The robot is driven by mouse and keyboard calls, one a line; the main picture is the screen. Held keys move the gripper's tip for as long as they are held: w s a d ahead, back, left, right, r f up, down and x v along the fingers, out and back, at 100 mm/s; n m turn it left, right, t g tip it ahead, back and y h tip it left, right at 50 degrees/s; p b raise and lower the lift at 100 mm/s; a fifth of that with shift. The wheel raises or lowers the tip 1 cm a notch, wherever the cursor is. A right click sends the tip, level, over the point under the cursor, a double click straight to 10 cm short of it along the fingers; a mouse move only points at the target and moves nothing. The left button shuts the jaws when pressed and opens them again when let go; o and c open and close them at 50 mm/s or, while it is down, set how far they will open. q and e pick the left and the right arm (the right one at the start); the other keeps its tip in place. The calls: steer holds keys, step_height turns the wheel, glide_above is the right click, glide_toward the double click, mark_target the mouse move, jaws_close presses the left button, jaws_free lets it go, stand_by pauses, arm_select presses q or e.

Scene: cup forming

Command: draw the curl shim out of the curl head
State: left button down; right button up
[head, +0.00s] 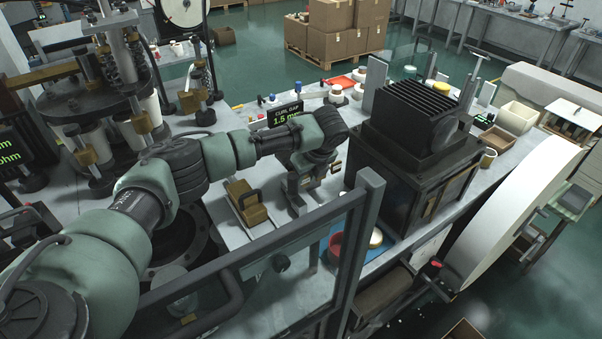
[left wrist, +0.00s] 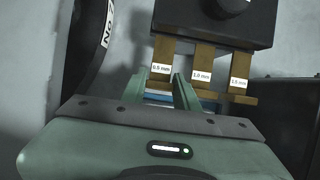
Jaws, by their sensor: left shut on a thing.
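In the left wrist view a dark block (left wrist: 215,18), which I take for the curl head, has three brass shims hanging from it. They are labelled 0.5 mm (left wrist: 161,56), 1.0 mm (left wrist: 203,65) and 1.5 mm (left wrist: 239,72). My left gripper (left wrist: 162,76) has its green fingers either side of the 0.5 mm shim and is shut on it. The shim's upper end still meets the block. In the head view my left gripper (head: 300,195) points down at the bench, left of the black finned machine (head: 415,125). My right gripper is not in view.
A sign (head: 286,115) reads CURL GAP 1.5 mm. A brass block with a dark handle (head: 247,204) sits left of my gripper. A grey rail (head: 270,240) crosses in front. A large white wheel (head: 515,215) stands at the right.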

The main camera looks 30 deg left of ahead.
arm_select(q)
steer(key=c, duration=1.3)
jaws_free()
steer(key=shift+a, duration=0.1)
steer(key=v, duration=0.7)
steer(key=shift+r, duration=0.4)
